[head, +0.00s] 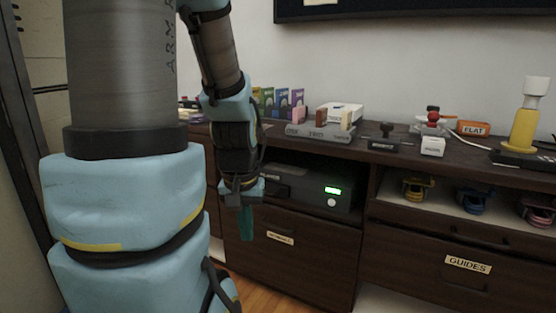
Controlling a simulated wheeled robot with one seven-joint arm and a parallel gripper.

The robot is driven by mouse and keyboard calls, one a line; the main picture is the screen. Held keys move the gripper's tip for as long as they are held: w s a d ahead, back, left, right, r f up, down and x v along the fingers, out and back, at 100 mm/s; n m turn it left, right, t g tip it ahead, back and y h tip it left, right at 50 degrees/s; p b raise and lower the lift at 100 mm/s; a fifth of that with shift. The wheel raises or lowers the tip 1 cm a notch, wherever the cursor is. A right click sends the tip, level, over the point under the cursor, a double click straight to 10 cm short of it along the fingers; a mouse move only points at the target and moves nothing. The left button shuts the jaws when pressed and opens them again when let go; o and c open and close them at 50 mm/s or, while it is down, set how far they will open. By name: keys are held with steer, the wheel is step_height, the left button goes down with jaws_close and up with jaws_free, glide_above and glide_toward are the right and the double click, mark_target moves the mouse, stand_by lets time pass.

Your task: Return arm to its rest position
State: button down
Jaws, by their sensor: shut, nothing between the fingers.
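My arm, light blue and grey, fills the left of the head view, with its forearm hanging down in front of the cabinet. My gripper (246,222) points downward at the end of it, with its teal fingers together and nothing between them. It hangs in front of the dark wooden cabinet (300,262), near the left end of the open shelf. The gap between the gripper and the cabinet front is hard to judge.
A black device with a green display (332,191) sits in the open shelf. The cabinet top holds a grey box (320,132), an orange box (473,129) and a yellow-and-white item (524,125). A drawer labelled GUIDES (468,264) is shut. Wooden floor shows below.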

step_height(320, 180, up, 30)
steer(key=p, duration=2.8)
